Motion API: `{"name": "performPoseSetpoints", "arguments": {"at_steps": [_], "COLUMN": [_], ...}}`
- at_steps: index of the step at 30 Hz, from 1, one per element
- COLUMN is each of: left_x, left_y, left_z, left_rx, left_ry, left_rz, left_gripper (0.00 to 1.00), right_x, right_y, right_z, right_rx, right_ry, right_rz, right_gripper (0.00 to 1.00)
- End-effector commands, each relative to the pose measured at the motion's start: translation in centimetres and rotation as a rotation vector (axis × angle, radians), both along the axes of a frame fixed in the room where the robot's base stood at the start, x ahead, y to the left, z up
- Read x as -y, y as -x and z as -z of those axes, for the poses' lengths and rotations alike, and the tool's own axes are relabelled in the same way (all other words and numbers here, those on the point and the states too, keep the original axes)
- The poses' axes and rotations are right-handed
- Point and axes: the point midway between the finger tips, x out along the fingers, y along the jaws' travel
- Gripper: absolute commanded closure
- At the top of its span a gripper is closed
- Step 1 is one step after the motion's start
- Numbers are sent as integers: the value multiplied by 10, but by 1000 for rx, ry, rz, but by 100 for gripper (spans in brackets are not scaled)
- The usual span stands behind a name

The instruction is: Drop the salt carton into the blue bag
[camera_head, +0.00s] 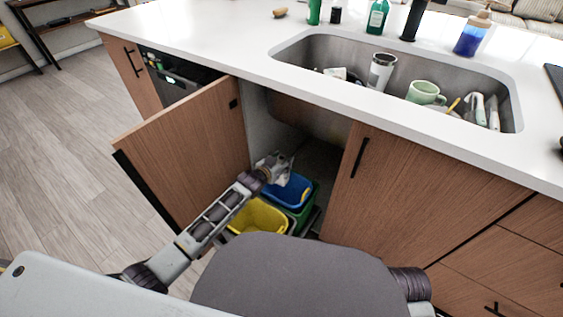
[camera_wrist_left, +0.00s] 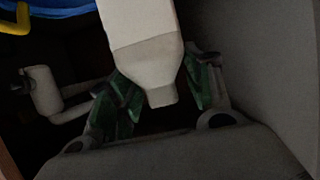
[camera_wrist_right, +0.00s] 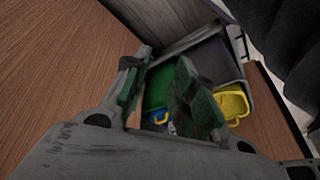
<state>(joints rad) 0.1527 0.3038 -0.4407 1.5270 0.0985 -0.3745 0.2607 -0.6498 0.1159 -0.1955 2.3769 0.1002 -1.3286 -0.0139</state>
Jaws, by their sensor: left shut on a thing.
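The salt carton shows as a pale, tapered container (camera_wrist_left: 140,30) between the green-padded fingers of my left gripper (camera_wrist_left: 162,88) in the left wrist view. In the head view, my left gripper (camera_head: 273,168) is inside the open cabinet, with a pale part of the carton (camera_head: 284,177) at its fingers. The blue bag (camera_head: 292,191) lines a bin just below and beside the gripper; a blue edge (camera_wrist_left: 60,11) shows in the left wrist view. My right gripper (camera_wrist_right: 160,78) is open and empty in the right wrist view.
A yellow bin (camera_head: 257,216) stands in front of the blue one, with a green bin (camera_head: 306,217) around or beside it. The open cabinet door (camera_head: 190,150) is to the left. The countertop (camera_head: 215,35) is above; the sink (camera_head: 330,50) holds mugs.

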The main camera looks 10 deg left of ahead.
Motion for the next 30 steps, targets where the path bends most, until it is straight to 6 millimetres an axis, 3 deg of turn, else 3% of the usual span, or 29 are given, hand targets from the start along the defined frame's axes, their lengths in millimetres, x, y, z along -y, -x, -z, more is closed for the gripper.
{"name": "performPoseSetpoints", "arguments": {"at_steps": [12,25,26,30], "left_x": [0,0,0,0], "left_y": [-1,-1,-1,0], "left_z": [11,11,11,12], "left_rx": [3,3,3,2], "left_ry": [0,1,1,1], "left_rz": [0,0,0,0], "left_gripper": [100,100,47,29], "right_x": [-9,-10,-10,-9], "right_y": [-4,-4,-4,-4], "right_z": [31,34,34,34], "right_rx": [39,44,44,43], "right_ry": [-46,-52,-52,-52], "right_rz": [9,11,11,11], "right_gripper": [73,73,73,73]}}
